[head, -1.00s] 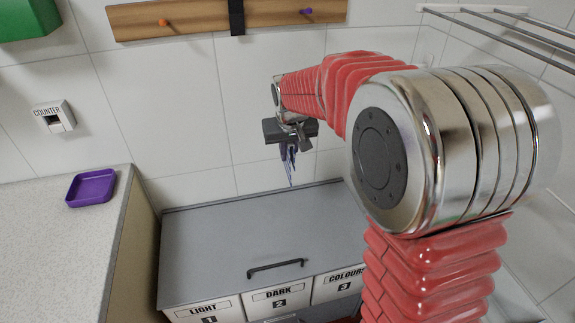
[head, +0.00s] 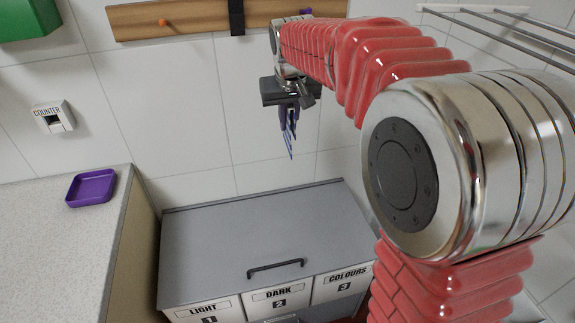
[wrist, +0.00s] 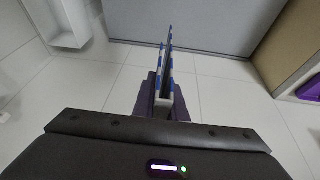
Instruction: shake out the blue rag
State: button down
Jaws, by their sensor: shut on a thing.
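The blue rag (head: 290,139) hangs down from my gripper (head: 287,105) in the head view, as a narrow strip with blue and pale parts. My gripper is shut on it and points downward, held in the air above the grey lidded bin unit. In the wrist view the rag (wrist: 168,60) shows nearly edge-on between the fingers of my gripper (wrist: 162,92), with blue patches along its edge. Its lower end is clear of any surface. Most of its faces are hidden by this edge-on angle.
The grey bin unit (head: 215,245) below has a closed lid and fronts marked LIGHT, DARK and COLOURS. A counter (head: 45,240) with a purple tray (head: 91,188) is at left. A wooden peg rail (head: 190,18) and a metal rack (head: 500,25) are on the wall.

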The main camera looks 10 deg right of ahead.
notch_tip(320, 180, down, 15)
dwell(0.7)
